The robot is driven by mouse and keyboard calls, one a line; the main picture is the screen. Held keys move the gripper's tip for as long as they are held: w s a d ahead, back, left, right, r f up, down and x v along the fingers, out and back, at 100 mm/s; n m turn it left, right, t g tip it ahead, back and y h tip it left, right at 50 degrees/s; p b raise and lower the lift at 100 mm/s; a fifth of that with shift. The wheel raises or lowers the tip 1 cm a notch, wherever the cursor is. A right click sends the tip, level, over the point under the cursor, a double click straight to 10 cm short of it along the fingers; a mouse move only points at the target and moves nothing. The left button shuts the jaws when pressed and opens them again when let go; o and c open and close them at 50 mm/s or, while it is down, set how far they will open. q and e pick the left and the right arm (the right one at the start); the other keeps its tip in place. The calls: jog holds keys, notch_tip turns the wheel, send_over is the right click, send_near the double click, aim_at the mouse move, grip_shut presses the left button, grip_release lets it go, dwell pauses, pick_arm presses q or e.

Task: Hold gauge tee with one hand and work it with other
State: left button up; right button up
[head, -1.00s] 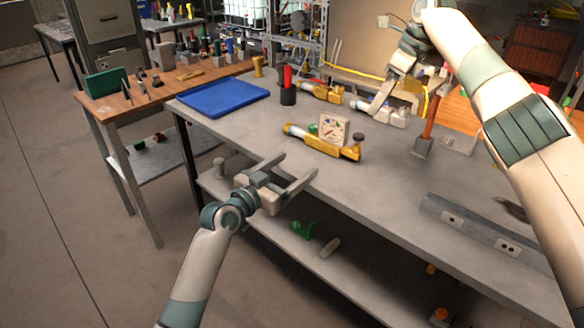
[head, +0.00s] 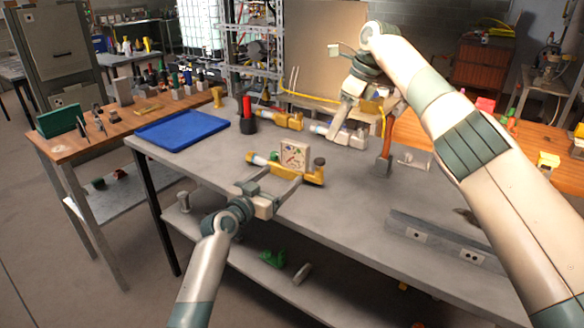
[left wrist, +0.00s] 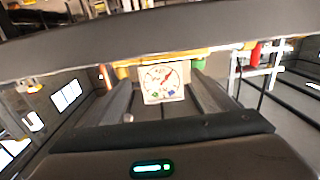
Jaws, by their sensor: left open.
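The gauge tee (head: 312,177) lies on the grey bench, a brass-coloured body with a pale section, a dark knob at its right end and a square white gauge face (head: 294,154) standing up from it. My left gripper (head: 284,178) is open at the near side of the tee, fingers pointing at it. In the left wrist view the gauge face (left wrist: 161,80) shows between the open fingers; whether they touch the tee is unclear. My right gripper (head: 345,132) is farther back over the bench, by another fitting; its fingers are too small to judge.
Another brass fitting (head: 280,118), a black cup with a red item (head: 248,122) and a blue tray (head: 180,130) are at the back left. An orange-handled tool (head: 386,150) stands to the right. A grey rail with sockets (head: 440,240) lies front right. Bench between is clear.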

aim_at(292, 167)
pick_arm(q)
jog(key=shift+x, duration=3.55)
jog(key=c, duration=1.5)
